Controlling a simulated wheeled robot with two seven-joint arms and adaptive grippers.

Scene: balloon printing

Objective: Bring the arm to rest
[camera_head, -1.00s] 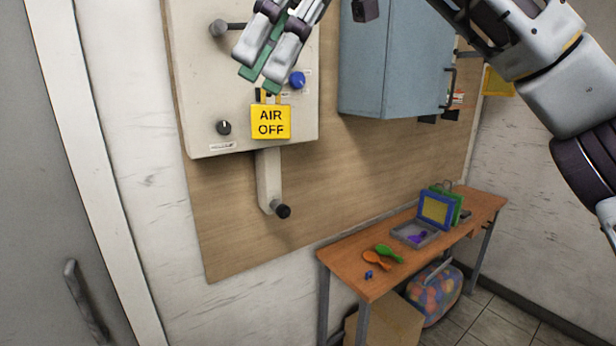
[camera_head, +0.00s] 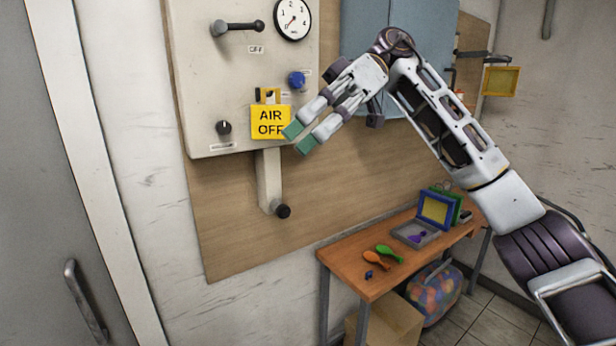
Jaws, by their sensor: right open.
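My right gripper (camera_head: 299,141) has green fingertips and is open and empty. Its tips show in front of the lower right corner of the yellow "AIR OFF" tag (camera_head: 265,118), hiding part of it; I cannot tell whether they touch. The tag hangs on the cream control panel (camera_head: 200,90). My right arm comes in from the lower right and bends over in front of the blue-grey cabinet. My left gripper is not in view.
The panel carries a lever (camera_head: 237,27), a gauge (camera_head: 292,18), a blue knob (camera_head: 296,79) and a black knob (camera_head: 223,128). A grey door (camera_head: 50,200) stands at left.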

